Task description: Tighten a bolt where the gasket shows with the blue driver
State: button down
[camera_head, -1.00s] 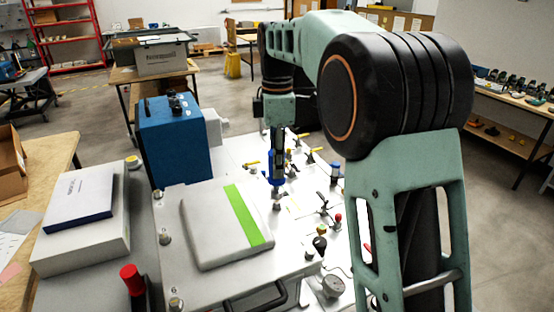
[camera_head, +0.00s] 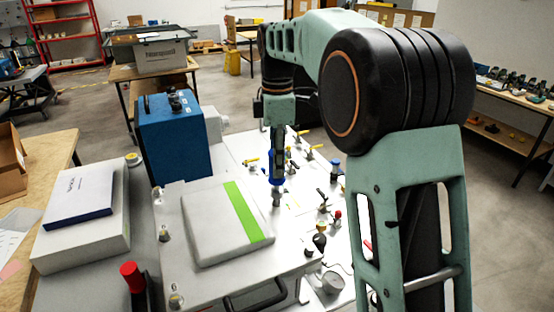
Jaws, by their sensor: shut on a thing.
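My gripper (camera_head: 277,153) hangs pointing down over the white panel (camera_head: 240,148), right of the blue box. It is shut on the blue driver (camera_head: 276,181), which stands upright with its lower end close to a small grey metal part (camera_head: 277,199) on the panel. I cannot tell whether the driver's tip touches a bolt head. The gasket is too small or hidden to make out.
A grey cover with a green stripe (camera_head: 215,222) lies left of the driver. Several small levers and knobs, one with a red top (camera_head: 338,215), stand to the right. The blue box (camera_head: 174,140) stands behind left.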

jog(key=shift+f+b, duration=0.5)
jog(key=shift+f, duration=0.5)
dwell(0.9)
jog(key=c, duration=2.1)
grip_release()
grip_shut()
jog(key=shift+r+m+p, duration=0.1)
jog(key=shift+m+p, duration=0.5)
jog(key=shift+m, duration=0.6)
jog(key=m+p, duration=0.1)
jog(key=m, duration=0.2)
jog(key=m+p, duration=0.2)
jog(key=m, duration=0.4)
jog(key=m+p, duration=0.2)
jog(key=m, duration=0.4)
jog(key=shift+m, duration=0.3)
jog(key=shift+o, duration=2.4)
grip_release()
jog(key=shift+f, duration=0.2)
